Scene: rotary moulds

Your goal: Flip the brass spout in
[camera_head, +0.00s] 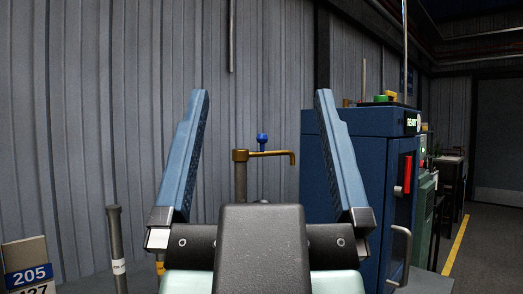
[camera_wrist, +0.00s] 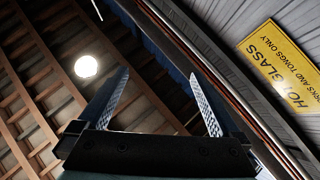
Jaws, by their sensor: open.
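The lower post is hidden behind my gripper. In the wrist view my gripper (camera_wrist: 160,95) points toward the ceiling, and the spout is not seen there.
A grey upright tube (camera_head: 117,245) and a sign marked 205 (camera_head: 28,268) are at the lower left. A yellow "hot glass" sign (camera_wrist: 285,65) hangs on the wall.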

